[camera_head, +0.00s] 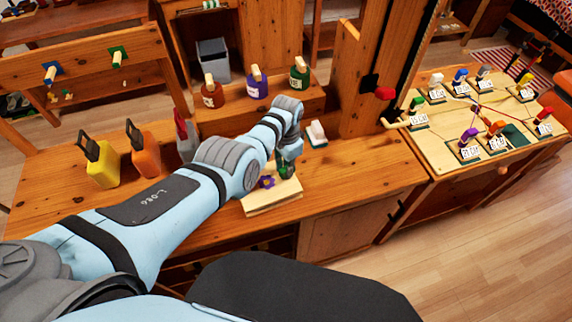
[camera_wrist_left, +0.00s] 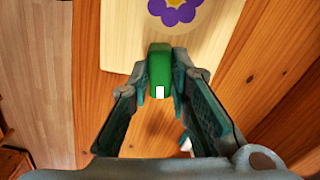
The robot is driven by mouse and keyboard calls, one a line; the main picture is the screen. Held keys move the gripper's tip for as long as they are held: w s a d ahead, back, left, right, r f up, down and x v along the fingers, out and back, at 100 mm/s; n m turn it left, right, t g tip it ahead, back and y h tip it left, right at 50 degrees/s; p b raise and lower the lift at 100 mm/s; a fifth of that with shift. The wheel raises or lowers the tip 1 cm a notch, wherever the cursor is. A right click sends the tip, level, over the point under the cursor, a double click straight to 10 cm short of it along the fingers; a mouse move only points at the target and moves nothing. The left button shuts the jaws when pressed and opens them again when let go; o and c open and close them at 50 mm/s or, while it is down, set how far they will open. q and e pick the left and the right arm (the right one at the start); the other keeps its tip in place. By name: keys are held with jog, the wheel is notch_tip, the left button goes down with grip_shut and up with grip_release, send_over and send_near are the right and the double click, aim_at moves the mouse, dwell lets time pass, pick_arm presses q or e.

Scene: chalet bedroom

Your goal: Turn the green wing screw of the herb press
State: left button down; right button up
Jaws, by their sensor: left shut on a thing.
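The herb press is a pale wooden board (camera_head: 272,203) with a purple flower (camera_head: 266,182) on it, near the front edge of the wooden bench. In the left wrist view the board (camera_wrist_left: 125,30) and the purple flower (camera_wrist_left: 175,10) show at the top. The green wing screw (camera_wrist_left: 160,62) has a white mark on its near end. My left gripper (camera_head: 286,160) points down over the press, shut on the green wing screw, with a finger (camera_wrist_left: 165,88) on either side. The gripper partly hides the screw in the head view. My right gripper is not in view.
A yellow bottle (camera_head: 104,168) and an orange bottle (camera_head: 146,158) stand left on the bench. Several small bottles stand on a raised shelf (camera_head: 235,118) behind. A white block (camera_head: 316,133) lies just behind the gripper. A board of tagged pegs (camera_head: 450,125) is at the right.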

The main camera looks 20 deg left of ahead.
pick_arm(q)
jog(key=shift+m, duration=1.2)
jog(key=shift+d, duration=0.1)
jog(key=c, duration=1.7)
grip_release()
jog(key=shift+o, duration=1.1)
jog(key=shift+w+d+f, duration=0.1)
notch_tip(320, 180, up, 12)
